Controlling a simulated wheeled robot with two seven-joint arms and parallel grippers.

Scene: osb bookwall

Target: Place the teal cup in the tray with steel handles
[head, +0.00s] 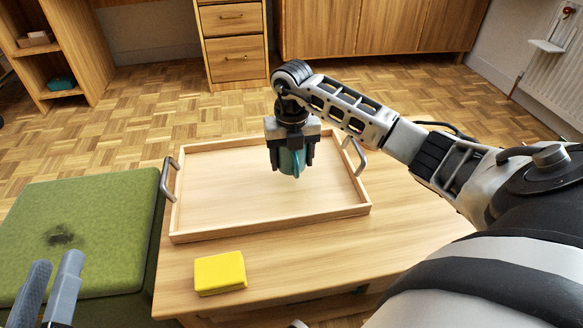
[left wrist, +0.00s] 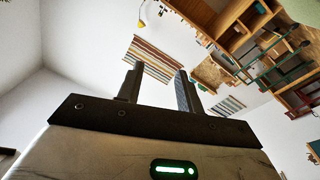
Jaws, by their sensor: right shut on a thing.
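The teal cup (head: 289,161) is in my right gripper (head: 291,165), which is shut on it. The gripper points down over the back middle of the wooden tray (head: 270,215); I cannot tell whether the cup touches the tray floor. The tray has a steel handle (head: 167,179) on its left and another (head: 354,157) on its right, partly behind my right arm. My left gripper (head: 52,283) is at the lower left corner of the head view. In the left wrist view its two fingers (left wrist: 159,88) stand apart with nothing between them.
A yellow block (head: 220,273) lies on the wooden table (head: 290,278) in front of the tray. A green padded stool (head: 80,225) stands to the left of the table. The tray floor is otherwise bare. Wooden cabinets (head: 370,28) stand at the back.

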